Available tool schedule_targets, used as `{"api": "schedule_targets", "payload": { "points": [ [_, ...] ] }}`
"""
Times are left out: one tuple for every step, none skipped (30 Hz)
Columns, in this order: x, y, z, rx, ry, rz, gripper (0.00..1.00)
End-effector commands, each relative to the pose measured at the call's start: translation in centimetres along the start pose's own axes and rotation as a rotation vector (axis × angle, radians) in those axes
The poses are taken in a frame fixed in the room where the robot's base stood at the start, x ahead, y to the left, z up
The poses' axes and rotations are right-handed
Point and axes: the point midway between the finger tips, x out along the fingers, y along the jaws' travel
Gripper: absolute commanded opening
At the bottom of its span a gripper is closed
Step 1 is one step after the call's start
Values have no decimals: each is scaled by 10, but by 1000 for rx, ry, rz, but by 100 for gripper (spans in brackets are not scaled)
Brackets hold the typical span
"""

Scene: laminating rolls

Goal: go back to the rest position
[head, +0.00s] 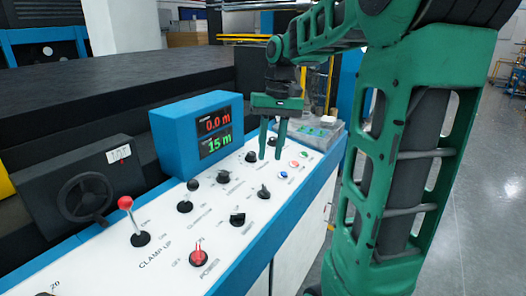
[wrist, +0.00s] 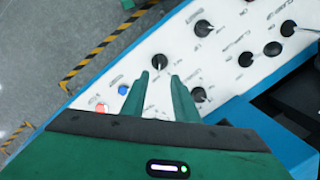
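My gripper (head: 271,156) hangs pointing down over the far part of the white control panel (head: 165,238). Its two green fingers are apart with nothing between them. In the wrist view the open fingers (wrist: 158,76) show above the panel, with a black knob (wrist: 159,62) just beyond their tips. I cannot tell the exact height of the tips above the panel. My green arm comes in from the upper right and covers part of the right side of the head view.
A blue display box (head: 190,135) reads 0.0 m and 15 m. A red-topped lever (head: 126,203), a red power knob (head: 198,257) and several black knobs stand up from the panel. A black handwheel (head: 84,197) is at left. Grey floor (head: 470,200) at right looks clear.

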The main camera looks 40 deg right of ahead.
Motion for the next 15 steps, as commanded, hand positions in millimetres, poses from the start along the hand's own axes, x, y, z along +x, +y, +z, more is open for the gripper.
{"api": "schedule_targets", "payload": {
  "points": [
    [0, 0, 0, 0, 0, 0, 27],
    [0, 0, 0, 0, 0, 0, 27],
    [0, 0, 0, 0, 0, 0, 27],
    [0, 0, 0, 0, 0, 0, 27],
    [0, 0, 0, 0, 0, 0, 27],
    [0, 0, 0, 0, 0, 0, 27],
    [0, 0, 0, 0, 0, 0, 27],
    [0, 0, 1, 0, 0, 0, 27],
    [1, 0, 3, 2, 1, 0, 27],
    [2, 1, 6, 4, 1, -1, 27],
    [4, 2, 10, 6, 3, -1, 27],
    [6, 3, 17, 13, 6, -1, 27],
    [9, 5, 24, 18, 9, -2, 27],
    [13, 7, 32, 24, 12, -1, 27],
    [19, 10, 45, 34, 17, 1, 27]
  ]
}}
